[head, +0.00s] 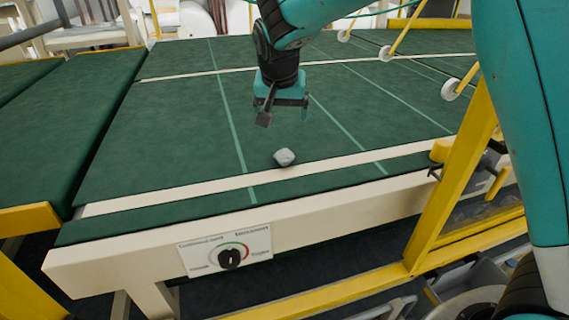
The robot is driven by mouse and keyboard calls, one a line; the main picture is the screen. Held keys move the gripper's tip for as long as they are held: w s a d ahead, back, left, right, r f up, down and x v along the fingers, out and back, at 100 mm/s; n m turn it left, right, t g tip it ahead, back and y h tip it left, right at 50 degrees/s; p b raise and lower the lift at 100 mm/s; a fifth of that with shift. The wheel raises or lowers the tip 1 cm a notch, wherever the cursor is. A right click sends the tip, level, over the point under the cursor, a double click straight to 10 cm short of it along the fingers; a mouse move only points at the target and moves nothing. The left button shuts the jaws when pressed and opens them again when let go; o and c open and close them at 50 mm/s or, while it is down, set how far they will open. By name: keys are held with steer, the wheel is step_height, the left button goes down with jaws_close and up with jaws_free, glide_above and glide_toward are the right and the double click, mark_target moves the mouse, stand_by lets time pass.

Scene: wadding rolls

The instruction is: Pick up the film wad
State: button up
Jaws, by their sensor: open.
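The film wad (284,157), a small crumpled pale grey lump, lies on the green table surface near its front cream strip. My gripper (284,117) hangs from the arm above the green surface, pointing down.
The green table (160,150) is mostly clear. A control panel with a black knob (229,258) is on its cream front edge. A yellow frame (455,175) stands at right, with white rollers (452,89) on yellow rods. Another green surface (75,120) lies at left.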

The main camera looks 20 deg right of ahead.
mark_target(284, 151)
steer(key=p+x, duration=0.2)
steer(key=x, duration=0.9)
steer(key=shift+w+d+f+p, duration=0.2)
steer(key=shift+f+p, duration=0.05)
steer(key=shift+p, duration=0.05)
steer(key=shift+a+p+x, duration=0.2)
steer(key=shift+p+x, duration=0.85)
steer(key=shift+x, duration=1.6)
steer(key=shift+s, duration=0.2)
steer(key=c, duration=1.2)
